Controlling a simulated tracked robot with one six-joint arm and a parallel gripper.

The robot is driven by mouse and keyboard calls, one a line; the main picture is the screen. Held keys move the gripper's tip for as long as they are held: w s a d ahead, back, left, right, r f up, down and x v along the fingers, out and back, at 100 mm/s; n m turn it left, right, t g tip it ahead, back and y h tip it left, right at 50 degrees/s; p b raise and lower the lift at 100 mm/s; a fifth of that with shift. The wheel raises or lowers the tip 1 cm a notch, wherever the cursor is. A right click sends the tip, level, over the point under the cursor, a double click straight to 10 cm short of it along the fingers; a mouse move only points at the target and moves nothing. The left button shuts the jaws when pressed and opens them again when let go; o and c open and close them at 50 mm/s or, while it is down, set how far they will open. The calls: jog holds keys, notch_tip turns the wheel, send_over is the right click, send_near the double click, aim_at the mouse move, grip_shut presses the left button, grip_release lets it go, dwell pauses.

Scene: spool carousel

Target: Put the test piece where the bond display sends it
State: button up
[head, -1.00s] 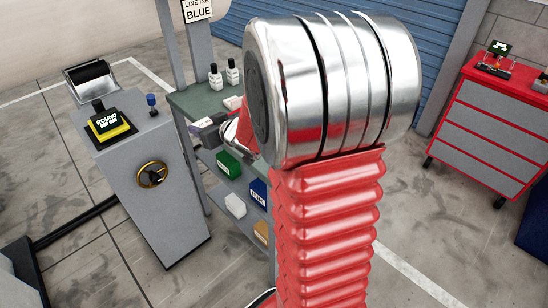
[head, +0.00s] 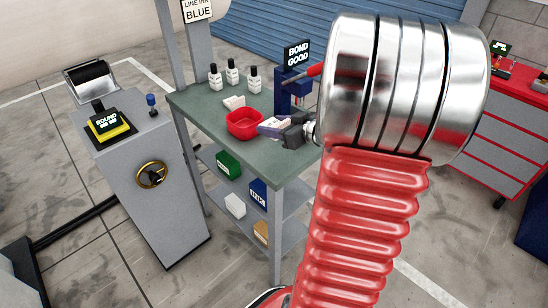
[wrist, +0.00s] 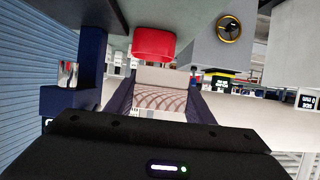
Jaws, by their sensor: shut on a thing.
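My gripper (head: 283,130) is shut on the test piece (head: 272,125), a pale block held above the green bench top, just right of the red bowl (head: 244,124). In the wrist view the test piece (wrist: 160,97) sits between the two jaws, pale with a patterned band, and the red bowl (wrist: 155,44) shows beyond it. The bond display (head: 296,54) reads BOND GOOD. It stands above a blue tester (head: 289,92) with a red handle at the back right of the bench. My arm covers the bench's right end.
The green bench (head: 203,108) also holds a small white block (head: 234,102) and three bottles (head: 232,71). Boxes in several colours (head: 229,164) sit on the shelf below. A grey console (head: 150,182) stands at left, a red cabinet (head: 505,135) at right.

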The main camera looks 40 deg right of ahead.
jog(key=shift+f, duration=0.1)
send_over(274, 156)
jog(key=shift+f, duration=2.85)
jog(key=shift+f, duration=0.1)
jog(key=shift+f, duration=1.95)
jog(key=shift+s+f, duration=0.1)
jog(key=shift+f, duration=0.1)
jog(key=o, duration=0.9)
jog(key=shift+o, duration=1.4)
jog(key=shift+a+f, duration=0.1)
jog(key=shift+a, duration=0.05)
